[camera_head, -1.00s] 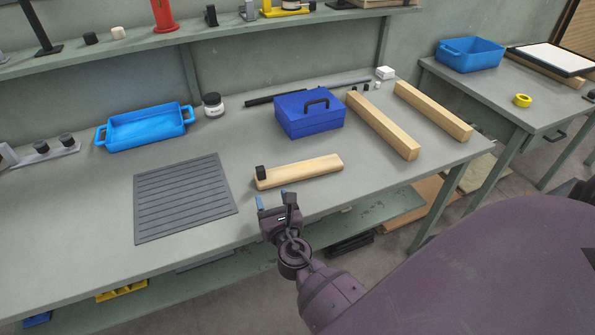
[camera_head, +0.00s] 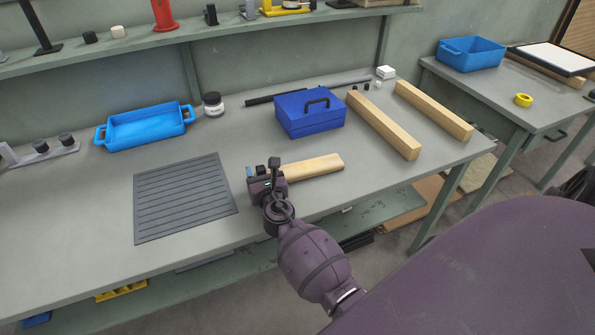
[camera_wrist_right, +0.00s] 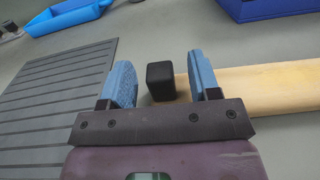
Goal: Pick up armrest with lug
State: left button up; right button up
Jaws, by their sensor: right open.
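The armrest with lug is a pale wooden bar (camera_head: 318,167) lying flat on the workbench. In the head view my right gripper (camera_head: 262,169) covers its left end and the black lug. In the right wrist view the black lug (camera_wrist_right: 160,81) stands between the two blue fingertips of my open right gripper (camera_wrist_right: 161,80), with a gap on each side. The wooden bar also shows in that view (camera_wrist_right: 260,80), running off to the right behind the right finger. My left gripper is not in view.
A grey ribbed mat (camera_head: 185,197) lies left of the gripper. Two wooden beams (camera_head: 382,126) (camera_head: 433,110) lie to the right. Bare bench (camera_head: 235,150) shows between mat and toolbox.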

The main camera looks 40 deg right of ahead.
jog(key=shift+w+d, duration=0.15)
jog(key=shift+w, duration=0.2)
jog(key=c, duration=0.9)
grip_shut()
jog(key=shift+r, duration=0.15)
